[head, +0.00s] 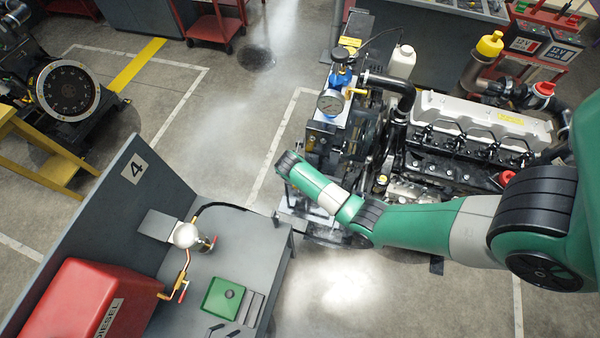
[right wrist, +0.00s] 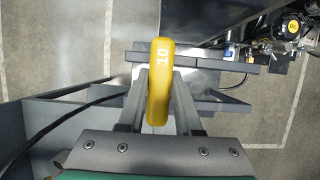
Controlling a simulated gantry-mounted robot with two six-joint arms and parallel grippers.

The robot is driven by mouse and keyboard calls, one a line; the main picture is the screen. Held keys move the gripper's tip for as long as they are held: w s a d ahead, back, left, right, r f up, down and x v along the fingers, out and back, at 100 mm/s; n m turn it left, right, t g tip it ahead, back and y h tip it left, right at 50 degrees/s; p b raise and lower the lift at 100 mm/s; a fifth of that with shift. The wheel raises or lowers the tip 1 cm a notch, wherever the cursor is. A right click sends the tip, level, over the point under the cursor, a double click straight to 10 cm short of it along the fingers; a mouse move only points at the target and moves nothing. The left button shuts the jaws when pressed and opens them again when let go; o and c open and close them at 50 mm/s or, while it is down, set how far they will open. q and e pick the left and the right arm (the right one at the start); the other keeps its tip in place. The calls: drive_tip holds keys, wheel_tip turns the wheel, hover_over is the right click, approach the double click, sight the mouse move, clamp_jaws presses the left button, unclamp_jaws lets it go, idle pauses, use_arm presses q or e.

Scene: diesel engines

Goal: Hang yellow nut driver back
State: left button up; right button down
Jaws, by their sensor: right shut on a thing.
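The yellow nut driver (right wrist: 160,85), marked 10 on its handle, shows in the right wrist view. My right gripper (right wrist: 159,78) is shut on it, one grey finger on each side of the handle. The driver's shaft is hidden behind the handle. A dark grey bar (right wrist: 218,63) runs across behind the handle; I cannot tell whether the driver touches it. In the head view my right arm reaches in from the right, between the bench and the engine, and the yellow driver is not visible there. My left gripper is in neither view.
A grey bench (head: 218,258) at lower left carries a red diesel tank (head: 95,300), a green tray (head: 224,297) and a hose. The engine (head: 470,135) with a pressure gauge (head: 330,102) stands to the right. Open floor (head: 235,130) lies beyond the bench.

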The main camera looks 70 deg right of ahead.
drive_tip(key=shift+f, duration=0.1)
drive_tip(key=shift+c, duration=0.8)
unclamp_jaws()
drive_tip(key=shift+p+v, duration=1.75)
drive_tip(key=shift+p, duration=0.4)
drive_tip(key=shift+p+v, duration=0.5)
drive_tip(key=shift+v, duration=2.5)
